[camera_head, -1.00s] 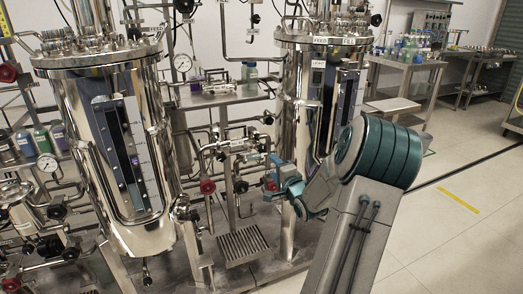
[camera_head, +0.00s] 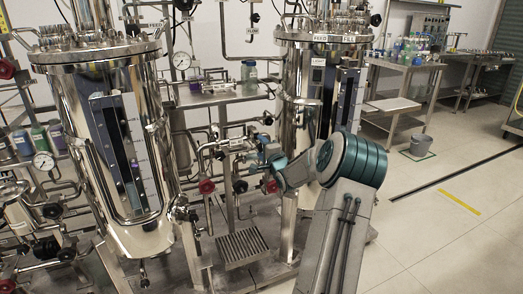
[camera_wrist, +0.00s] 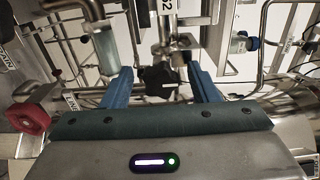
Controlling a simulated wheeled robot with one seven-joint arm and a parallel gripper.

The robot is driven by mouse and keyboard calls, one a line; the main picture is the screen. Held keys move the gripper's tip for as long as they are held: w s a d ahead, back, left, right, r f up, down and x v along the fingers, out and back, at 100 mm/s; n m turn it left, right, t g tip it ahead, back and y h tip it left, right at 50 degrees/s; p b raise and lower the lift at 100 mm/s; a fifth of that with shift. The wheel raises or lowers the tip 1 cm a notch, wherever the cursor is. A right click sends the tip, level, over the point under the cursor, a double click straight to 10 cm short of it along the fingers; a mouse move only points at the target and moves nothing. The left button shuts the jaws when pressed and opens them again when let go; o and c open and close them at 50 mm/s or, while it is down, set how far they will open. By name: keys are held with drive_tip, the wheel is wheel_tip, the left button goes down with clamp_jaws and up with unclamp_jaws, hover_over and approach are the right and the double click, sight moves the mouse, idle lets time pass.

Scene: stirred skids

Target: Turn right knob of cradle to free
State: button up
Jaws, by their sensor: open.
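My gripper (camera_wrist: 160,72) is open, with its two blue fingers spread apart in the wrist view. A dark lobed knob (camera_wrist: 157,84) shows between the fingers, on a metal stem; I cannot tell its depth from the fingertips. A red knob (camera_wrist: 28,118) is left of the gripper, outside the fingers. In the head view my gripper (camera_head: 262,160) is small at the pipework between the two steel vessels, near the red knob (camera_head: 270,184). Another red knob (camera_head: 207,186) and a dark knob (camera_head: 240,186) are to its left. I cannot tell which part is the cradle.
The left vessel (camera_head: 85,130) and right vessel (camera_head: 297,100) flank the pipework, and my arm passes in front of the right one. A ribbed metal tray (camera_head: 242,246) lies low in front. Floor at right is clear.

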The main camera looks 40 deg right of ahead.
drive_tip(key=shift+w, duration=0.3)
drive_tip(key=c, duration=1)
drive_tip(key=shift+o, duration=0.2)
